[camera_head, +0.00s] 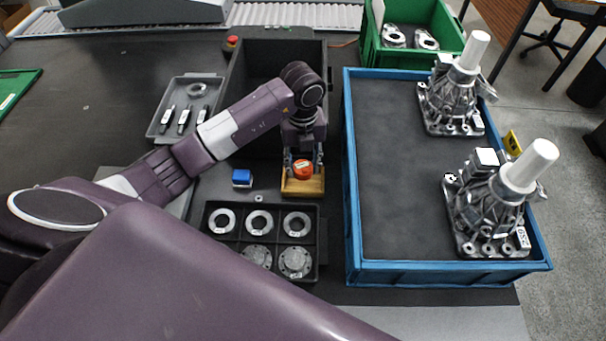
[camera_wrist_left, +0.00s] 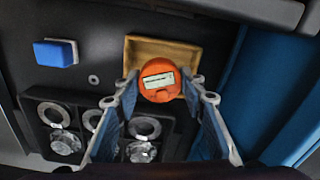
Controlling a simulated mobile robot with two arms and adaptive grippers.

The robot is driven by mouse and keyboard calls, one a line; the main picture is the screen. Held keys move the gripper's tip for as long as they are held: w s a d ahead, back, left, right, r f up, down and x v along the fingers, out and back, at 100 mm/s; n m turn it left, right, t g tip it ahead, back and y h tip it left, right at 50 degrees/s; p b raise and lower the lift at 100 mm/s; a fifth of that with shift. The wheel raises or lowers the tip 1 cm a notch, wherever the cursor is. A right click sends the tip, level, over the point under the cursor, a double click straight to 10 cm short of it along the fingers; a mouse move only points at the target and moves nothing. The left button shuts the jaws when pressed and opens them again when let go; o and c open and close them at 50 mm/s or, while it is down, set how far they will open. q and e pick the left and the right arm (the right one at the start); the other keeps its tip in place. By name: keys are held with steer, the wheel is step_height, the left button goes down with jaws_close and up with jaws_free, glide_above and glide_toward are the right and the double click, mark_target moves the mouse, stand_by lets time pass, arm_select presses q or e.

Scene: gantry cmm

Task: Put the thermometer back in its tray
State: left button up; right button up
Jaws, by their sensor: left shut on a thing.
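The thermometer (camera_head: 302,169) is a round orange-red device with a pale display, also seen in the left wrist view (camera_wrist_left: 158,80). My left gripper (camera_head: 303,162) points down and is shut on it, with one finger on each side. A small wooden tray (camera_head: 303,187) lies directly below; in the left wrist view its open inside (camera_wrist_left: 150,47) shows beyond the thermometer. The thermometer overlaps the tray's near side in the left wrist view. I cannot tell whether it touches the tray or hangs just above it. My right gripper is out of view.
A black divided tray (camera_head: 230,241) with several metal rings and flanges is in front. A blue block (camera_head: 242,178) lies to the left. A blue crate (camera_head: 352,190) with two metal assemblies stands close on the right. A dark bin (camera_head: 240,95) is behind; a grey tool tray (camera_head: 163,108) is farther left.

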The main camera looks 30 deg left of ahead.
mark_target(303, 183)
arm_select(q)
step_height(303, 183, down, 5)
steer(key=shift+r, duration=0.1)
stand_by(0.3)
steer(key=o, duration=1)
step_height(303, 183, up, 11)
steer(key=shift+r+b, duration=0.1)
steer(key=shift+b, duration=0.5)
steer(key=shift+r, duration=0.4)
